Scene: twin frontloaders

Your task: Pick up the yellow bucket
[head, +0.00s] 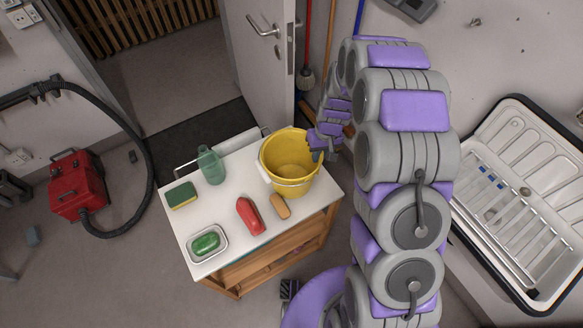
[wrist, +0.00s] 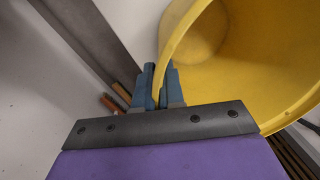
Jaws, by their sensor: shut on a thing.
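The yellow bucket (head: 290,190) is at the back right corner of the small white-topped cart (head: 215,240). It looks upright and empty, with a white handle grip (head: 264,172) on its left side. My gripper (head: 318,150) is at the bucket's right rim. In the wrist view, my gripper's two blue-grey fingers (wrist: 157,90) are shut on the yellow bucket's rim (wrist: 172,42), one on each side of the wall. Whether the bucket's base rests on the cart top or is slightly lifted, I cannot tell.
On the cart are a green bottle (head: 210,165), a sponge (head: 181,195), a red bottle (head: 250,215), a brown brush (head: 280,206) and a soap dish (head: 207,242). A red vacuum (head: 77,185) stands left. A sink (head: 525,200) is right. A door (head: 262,60) stands behind.

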